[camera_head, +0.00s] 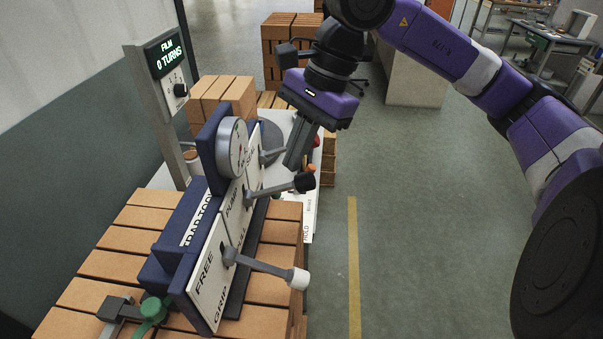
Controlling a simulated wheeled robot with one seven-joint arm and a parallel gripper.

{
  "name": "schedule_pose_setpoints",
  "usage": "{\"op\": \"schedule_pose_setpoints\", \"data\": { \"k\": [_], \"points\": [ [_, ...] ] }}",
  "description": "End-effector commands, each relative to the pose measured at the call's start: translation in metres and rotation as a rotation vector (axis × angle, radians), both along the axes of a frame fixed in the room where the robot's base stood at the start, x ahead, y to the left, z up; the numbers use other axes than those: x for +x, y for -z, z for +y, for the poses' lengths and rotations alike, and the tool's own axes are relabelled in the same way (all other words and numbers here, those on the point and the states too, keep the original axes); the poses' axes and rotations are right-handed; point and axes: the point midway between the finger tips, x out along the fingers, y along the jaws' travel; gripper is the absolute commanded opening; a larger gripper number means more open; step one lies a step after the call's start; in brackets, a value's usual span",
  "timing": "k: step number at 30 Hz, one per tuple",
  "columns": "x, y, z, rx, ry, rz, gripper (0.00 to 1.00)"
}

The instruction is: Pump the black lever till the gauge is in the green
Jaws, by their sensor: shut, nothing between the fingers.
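The black-tipped lever (285,186) sticks out to the right from the middle of a blue strapping tool (182,236) with white labelled plates. Its black knob (304,182) points slightly up. The round gauge (237,146) stands on the tool's upper part, seen nearly edge-on, so its needle and colours cannot be read. My gripper (293,163) is shut and empty, pointing down, above and behind the black lever in the picture. I see a gap between its fingertips and the knob, though depth is hard to judge.
A white-knobbed lever (265,266) sticks out nearer, beside the FREE and GRIP labels. A green knob (153,310) is at the front. Brick stacks (132,230) lie beneath. Floor at right is clear.

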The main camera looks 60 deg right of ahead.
Motion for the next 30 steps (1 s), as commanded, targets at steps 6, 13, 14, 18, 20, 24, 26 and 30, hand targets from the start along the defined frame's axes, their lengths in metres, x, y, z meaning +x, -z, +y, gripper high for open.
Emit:
{"op": "schedule_pose_setpoints", "data": {
  "k": [6,13,14,18,20,24,26,30],
  "points": [
    [-0.0002,0.0014,-0.0001,0.0,0.0,0.0,0.0],
    [-0.002,0.0066,-0.0008,-0.001,0.0,0.0,0.0],
    [-0.0022,0.0071,-0.0009,-0.001,0.0,0.0,0.0],
    [-0.0032,0.0087,-0.0014,-0.001,0.0,-0.001,0.0],
    [-0.0035,0.0084,-0.0015,-0.001,0.0,-0.001,0.0],
    [-0.0036,0.0072,-0.0014,0.0,0.0,0.0,0.0],
    [-0.0035,0.0072,-0.0014,0.0,0.0,0.0,0.0],
    [-0.0037,0.0075,-0.0014,0.0,0.0,0.0,0.0]
  ]
}}
